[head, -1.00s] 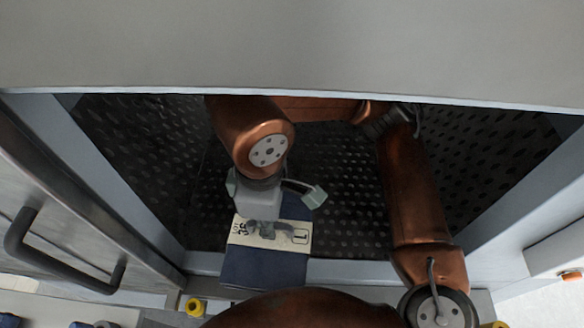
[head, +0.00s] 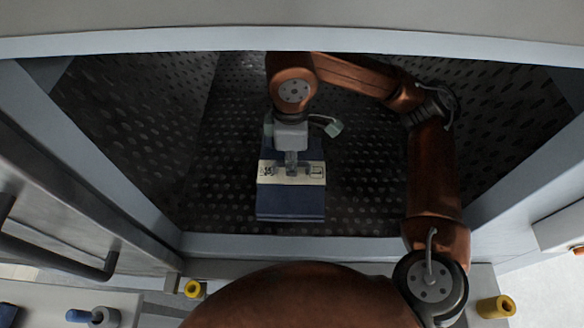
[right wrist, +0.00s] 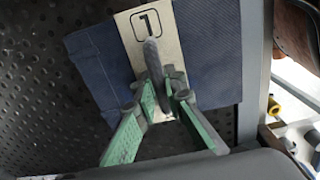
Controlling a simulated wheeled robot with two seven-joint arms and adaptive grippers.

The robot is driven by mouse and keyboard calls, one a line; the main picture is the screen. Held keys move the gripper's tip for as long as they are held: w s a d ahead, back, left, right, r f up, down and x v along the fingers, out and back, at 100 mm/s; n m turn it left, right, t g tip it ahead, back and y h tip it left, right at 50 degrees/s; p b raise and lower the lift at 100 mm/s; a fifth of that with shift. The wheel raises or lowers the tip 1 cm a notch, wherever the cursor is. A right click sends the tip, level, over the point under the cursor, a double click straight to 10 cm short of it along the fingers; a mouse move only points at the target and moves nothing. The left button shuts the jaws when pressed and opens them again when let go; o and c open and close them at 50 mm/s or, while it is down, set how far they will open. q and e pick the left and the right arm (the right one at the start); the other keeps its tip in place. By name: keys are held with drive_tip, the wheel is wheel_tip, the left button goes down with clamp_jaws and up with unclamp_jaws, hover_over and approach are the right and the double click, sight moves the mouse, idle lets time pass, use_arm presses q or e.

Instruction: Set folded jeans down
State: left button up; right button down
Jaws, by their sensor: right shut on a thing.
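The folded jeans (head: 290,203) are a dark blue stack with a cream paper band around them, inside the washer chamber in the head view. The band (head: 311,172) carries black printing and a grey loop handle. My right gripper (head: 291,165) is shut on the handle of the band, and the jeans hang by it over the dark perforated floor. In the right wrist view the green-padded fingers (right wrist: 157,100) close around the grey handle, with the jeans (right wrist: 207,50) beyond. I cannot tell whether the jeans touch the floor. My left gripper is not in view.
The perforated chamber floor (head: 365,190) is bare around the jeans. A pale frame sill (head: 330,245) runs along the front, with side posts. A door with a dark handle (head: 60,255) stands at left. Yellow knobs (head: 495,307) sit low outside the frame.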

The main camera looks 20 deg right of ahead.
drive_tip(key=shift+w+d+f, duration=0.1)
drive_tip(key=shift+d+f, duration=0.05)
drive_tip(key=shift+f, duration=0.1)
wheel_tip(320, 180, down, 3)
drive_tip(key=shift+w+d+f, duration=0.1)
drive_tip(key=shift+w+f, duration=0.05)
drive_tip(key=shift+f, duration=0.05)
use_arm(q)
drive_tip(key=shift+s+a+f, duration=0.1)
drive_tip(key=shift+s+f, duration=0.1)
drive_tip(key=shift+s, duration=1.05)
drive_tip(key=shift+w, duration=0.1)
use_arm(e)
drive_tip(key=shift+f+b, duration=0.1)
drive_tip(key=shift+b, duration=0.25)
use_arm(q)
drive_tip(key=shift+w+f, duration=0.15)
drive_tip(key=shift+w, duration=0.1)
use_arm(e)
drive_tip(key=c, duration=2)
unclamp_jaws()
